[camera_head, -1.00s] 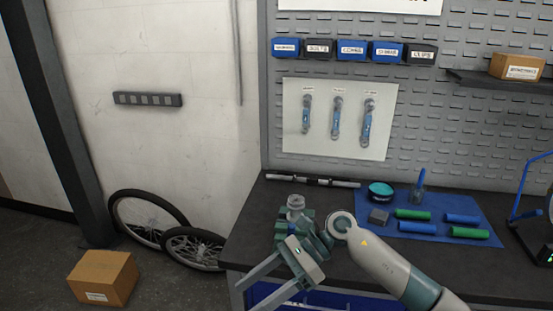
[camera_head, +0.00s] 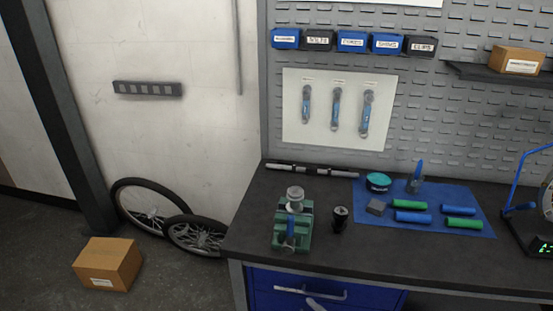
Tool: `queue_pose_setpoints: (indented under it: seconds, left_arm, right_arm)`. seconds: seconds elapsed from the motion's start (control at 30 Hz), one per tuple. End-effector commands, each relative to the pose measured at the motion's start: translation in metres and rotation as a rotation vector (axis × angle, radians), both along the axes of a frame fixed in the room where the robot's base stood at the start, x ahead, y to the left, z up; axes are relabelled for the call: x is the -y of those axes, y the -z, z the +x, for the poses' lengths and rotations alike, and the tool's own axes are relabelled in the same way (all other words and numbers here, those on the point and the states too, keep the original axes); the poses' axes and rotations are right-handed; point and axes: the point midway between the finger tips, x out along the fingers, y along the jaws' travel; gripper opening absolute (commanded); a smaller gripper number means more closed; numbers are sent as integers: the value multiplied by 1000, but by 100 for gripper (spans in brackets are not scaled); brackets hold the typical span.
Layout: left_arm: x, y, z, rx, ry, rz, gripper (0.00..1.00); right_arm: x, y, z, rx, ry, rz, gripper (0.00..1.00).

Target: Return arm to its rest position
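Neither gripper shows in the camera_head view. A small pale shape at the bottom edge, in front of the blue drawers, is too cut off to identify. A green vise-like fixture (camera_head: 308,228) stands on the dark workbench (camera_head: 400,255), with a round silver part (camera_head: 295,193) at its top and a blue piece at its front. A small black cylinder (camera_head: 340,218) stands upright just to its right.
A blue mat (camera_head: 440,228) holds green and blue rolls, a grey block and a teal round tin (camera_head: 378,181). Blue drawers (camera_head: 370,299) sit under the bench. A cardboard box (camera_head: 108,263) and wheels (camera_head: 143,208) are on the floor. The bench's front strip is clear.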

Motion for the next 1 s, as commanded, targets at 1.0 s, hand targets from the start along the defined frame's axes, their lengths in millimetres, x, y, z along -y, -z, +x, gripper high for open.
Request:
queue_pose_setpoints:
  seconds: [1.0]
  left_arm:
    - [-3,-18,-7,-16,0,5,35]
  right_arm:
    - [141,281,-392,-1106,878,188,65]
